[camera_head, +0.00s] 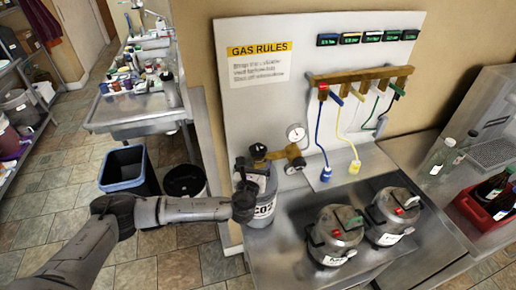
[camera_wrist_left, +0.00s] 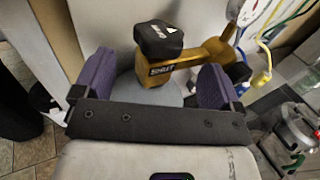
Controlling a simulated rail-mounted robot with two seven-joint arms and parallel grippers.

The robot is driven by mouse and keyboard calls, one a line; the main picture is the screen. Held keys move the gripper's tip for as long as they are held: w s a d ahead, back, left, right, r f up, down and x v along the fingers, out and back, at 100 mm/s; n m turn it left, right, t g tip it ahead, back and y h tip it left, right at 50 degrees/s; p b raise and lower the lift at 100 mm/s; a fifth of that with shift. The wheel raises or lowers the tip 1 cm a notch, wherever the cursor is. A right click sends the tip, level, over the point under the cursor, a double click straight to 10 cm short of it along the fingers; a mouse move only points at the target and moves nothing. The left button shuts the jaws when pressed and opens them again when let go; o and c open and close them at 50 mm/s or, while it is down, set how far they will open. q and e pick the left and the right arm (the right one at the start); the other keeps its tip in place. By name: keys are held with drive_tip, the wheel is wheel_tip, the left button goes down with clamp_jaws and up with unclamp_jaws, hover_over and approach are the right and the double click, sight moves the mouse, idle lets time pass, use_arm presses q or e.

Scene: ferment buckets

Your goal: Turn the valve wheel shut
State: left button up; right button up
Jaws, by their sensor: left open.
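The valve wheel is a black knob (camera_head: 258,151) on a brass valve at the top of the grey CO2 cylinder (camera_head: 265,207). In the left wrist view the black wheel (camera_wrist_left: 158,38) sits above the brass body (camera_wrist_left: 178,68), which is marked "SHUT". My left gripper (camera_head: 246,190) is in front of the cylinder, below the wheel. In the left wrist view its two purple fingers (camera_wrist_left: 154,85) are spread apart with nothing between them held; the wheel is beyond them and apart from them. My right gripper is not in view.
A pressure gauge (camera_head: 296,133) and brass regulator stand right of the wheel, against the white board (camera_head: 240,105). Two steel kegs (camera_head: 337,232) stand on the steel counter to the right. Coloured hoses (camera_head: 355,130) hang from a brass manifold (camera_head: 360,76). A blue-rimmed bin (camera_head: 125,168) is at left.

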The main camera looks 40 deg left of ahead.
sight(256, 156)
use_arm(q)
drive_tip(key=shift+p+x, duration=0.6)
drive_tip(key=shift+x, duration=2.85)
drive_tip(key=shift+c, duration=0.2)
drive_tip(key=c, duration=0.9)
